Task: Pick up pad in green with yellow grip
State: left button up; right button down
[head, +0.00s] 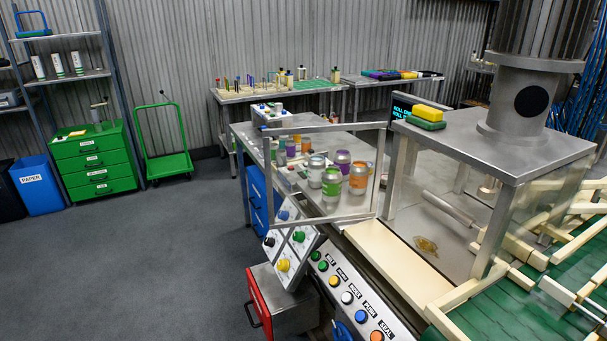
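The pad in green with a yellow grip (427,118) lies flat on the steel top of the can seamer. Its green base (426,125) is below and its yellow block (428,113) is on top. It sits near the left corner of that top, beside the dark display. Neither of my grippers shows in the head view.
The pad's steel top (490,140) also carries a thick metal column (528,95) on the right. An open framed door (330,175) stands left of the machine, with several jars behind it. A button panel (350,295) runs along the front. Floor (140,260) at left is clear.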

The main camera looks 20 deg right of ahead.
aim_at(423, 116)
jog(key=i+j, duration=0.2)
jog(key=i, duration=0.3)
jog(key=i+j, duration=0.2)
jog(key=i, duration=0.3)
jog(key=i+j, duration=0.2)
jog(key=i, duration=0.3)
jog(key=i+z, duration=0.25)
jog(key=z, duration=0.2)
jog(key=i+j+z, duration=0.1)
jog(key=i+z, duration=0.2)
jog(key=z, duration=0.15)
jog(key=i+j+z, duration=0.2)
jog(key=z, duration=0.3)
jog(key=i+z, duration=0.2)
jog(key=z, duration=0.25)
jog(key=i+j+z, duration=0.15)
jog(key=z, duration=0.25)
jog(key=i+j+z, duration=0.1)
jog(key=z, duration=0.35)
jog(key=i+j+z, duration=0.1)
jog(key=j+z, duration=0.3)
jog(key=i+j+z, duration=0.1)
jog(key=z, duration=0.35)
jog(key=j+z, duration=0.4)
jog(key=l, duration=0.1)
